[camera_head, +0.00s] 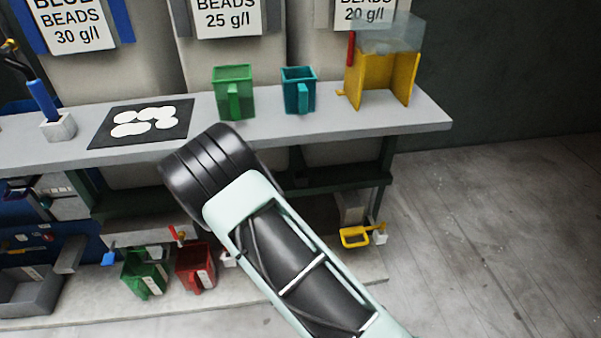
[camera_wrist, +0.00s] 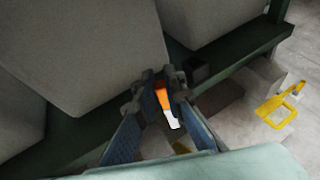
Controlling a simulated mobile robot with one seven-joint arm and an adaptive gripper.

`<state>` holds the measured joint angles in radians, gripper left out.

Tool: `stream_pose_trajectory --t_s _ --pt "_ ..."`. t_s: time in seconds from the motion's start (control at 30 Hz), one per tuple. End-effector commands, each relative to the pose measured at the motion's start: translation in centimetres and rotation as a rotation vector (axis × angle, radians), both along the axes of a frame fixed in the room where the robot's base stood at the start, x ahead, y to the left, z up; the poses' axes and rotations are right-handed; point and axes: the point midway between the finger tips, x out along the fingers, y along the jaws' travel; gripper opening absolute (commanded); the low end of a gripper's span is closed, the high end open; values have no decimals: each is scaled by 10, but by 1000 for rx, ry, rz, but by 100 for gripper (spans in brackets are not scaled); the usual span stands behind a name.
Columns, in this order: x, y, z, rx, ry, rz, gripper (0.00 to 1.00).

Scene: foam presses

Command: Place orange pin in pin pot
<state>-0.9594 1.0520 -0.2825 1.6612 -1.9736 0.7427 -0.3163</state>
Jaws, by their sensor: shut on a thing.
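In the wrist view my gripper (camera_wrist: 158,88) is shut on the orange pin (camera_wrist: 161,97), which shows as an orange piece with a white part (camera_wrist: 172,121) below it, between the fingers. A small dark square box (camera_wrist: 201,70) stands by the dark green frame, just right of the fingertips; I cannot tell if it is the pin pot. In the head view my arm hides the gripper and pin, in front of the bench.
The grey bench (camera_head: 420,112) carries a green jug (camera_head: 232,80), a teal jug (camera_head: 298,92) and a yellow stand (camera_head: 385,75). Below are a green container (camera_head: 145,272), a red container (camera_head: 195,268) and a yellow handle (camera_head: 355,237). The floor at right is clear.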

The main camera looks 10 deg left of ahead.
Motion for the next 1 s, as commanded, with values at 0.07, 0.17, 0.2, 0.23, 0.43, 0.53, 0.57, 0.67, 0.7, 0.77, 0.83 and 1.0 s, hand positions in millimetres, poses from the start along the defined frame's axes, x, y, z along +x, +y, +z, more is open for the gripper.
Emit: stream_pose_trajectory --t_s 0.07,0.17,0.2,0.23,0.43,0.53,0.57,0.67,0.7,0.77,0.83,1.0 --pt "20 -14 -2 0 -3 -7 0" --pt "44 -27 -2 -1 -3 -6 0" --pt "53 -32 -2 -2 -3 -6 0" --pt "61 -36 -2 -2 -3 -6 0" --pt "107 -62 -2 -2 -3 -6 0" --pt "128 -74 -2 0 -4 -5 0" --pt "134 -77 -2 -1 -3 -5 0" --pt "151 -86 -1 -2 -3 -4 0" --pt "154 -87 -5 -2 0 -2 0" --pt "152 -86 -15 -4 1 -2 0" --pt "152 -85 -19 -3 0 -2 0" --pt "152 -85 -29 -3 -1 -2 0"
